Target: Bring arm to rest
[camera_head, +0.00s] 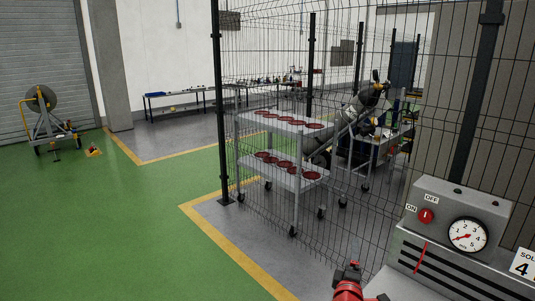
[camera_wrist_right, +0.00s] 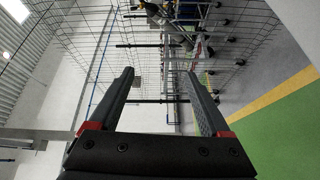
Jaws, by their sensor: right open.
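My right gripper (camera_head: 349,272) shows at the bottom edge of the head view, right of the middle, as a dark tip above a red arm part. It is in front of the wire fence and left of the grey control box (camera_head: 459,225). In the right wrist view the gripper (camera_wrist_right: 158,76) has its two dark fingers wide apart, with nothing between them. The wrist view is turned on its side and shows the fence beyond the fingers. My left gripper is in neither view.
The wire fence (camera_head: 270,215) stands close ahead. Behind it is a two-shelf trolley (camera_head: 283,125) with several dark red discs. The control box carries a red knob (camera_head: 426,216) and a dial gauge (camera_head: 467,235). Green floor (camera_head: 120,225) lies open at the left.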

